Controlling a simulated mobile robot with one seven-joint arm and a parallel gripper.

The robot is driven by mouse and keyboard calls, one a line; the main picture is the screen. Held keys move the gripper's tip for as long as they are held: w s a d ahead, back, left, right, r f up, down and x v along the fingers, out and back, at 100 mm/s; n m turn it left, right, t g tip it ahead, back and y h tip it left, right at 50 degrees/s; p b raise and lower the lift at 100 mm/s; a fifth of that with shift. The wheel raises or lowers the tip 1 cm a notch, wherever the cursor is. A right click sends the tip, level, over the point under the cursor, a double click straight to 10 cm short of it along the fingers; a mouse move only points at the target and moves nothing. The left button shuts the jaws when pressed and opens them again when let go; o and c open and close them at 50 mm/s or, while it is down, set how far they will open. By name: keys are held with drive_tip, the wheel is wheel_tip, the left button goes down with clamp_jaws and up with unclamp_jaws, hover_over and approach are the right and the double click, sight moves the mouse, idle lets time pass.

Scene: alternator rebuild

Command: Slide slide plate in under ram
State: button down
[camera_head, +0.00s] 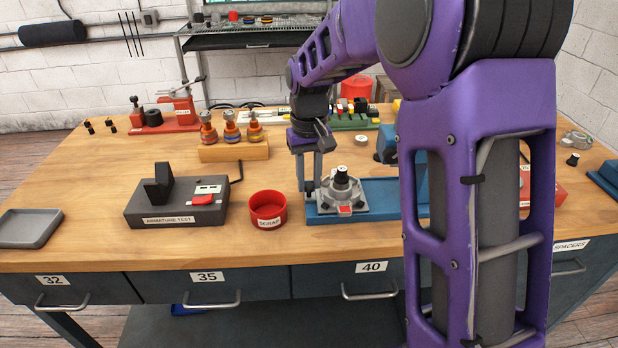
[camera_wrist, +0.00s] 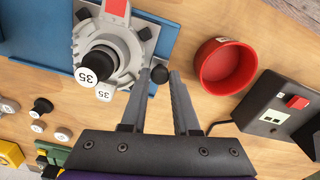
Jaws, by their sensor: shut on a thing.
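The grey slide plate (camera_wrist: 166,42) lies on the blue press base (camera_head: 385,190). My gripper (camera_head: 309,187) is at the plate's left side in the head view. In the wrist view its fingers are shut on a small black knob (camera_wrist: 159,74) at the plate's edge.
A red SCRAP bowl (camera_head: 268,208) stands close left of the base. The dark armature tester (camera_head: 177,208) is further left. A wooden block (camera_head: 234,152) with several armatures is behind. A grey tray (camera_head: 30,228) lies far left.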

sight(345, 168)
drive_tip(key=d+p, duration=0.1)
drive_tip(key=d, duration=0.6)
drive_tip(key=shift+d, duration=0.35)
drive_tip(key=c, duration=0.7)
unclamp_jaws()
drive_tip(key=shift+o, duration=0.2)
wheel_tip(345, 168, up, 18)
drive_tip(key=p, duration=0.3)
drive_tip(key=shift+f, duration=0.25)
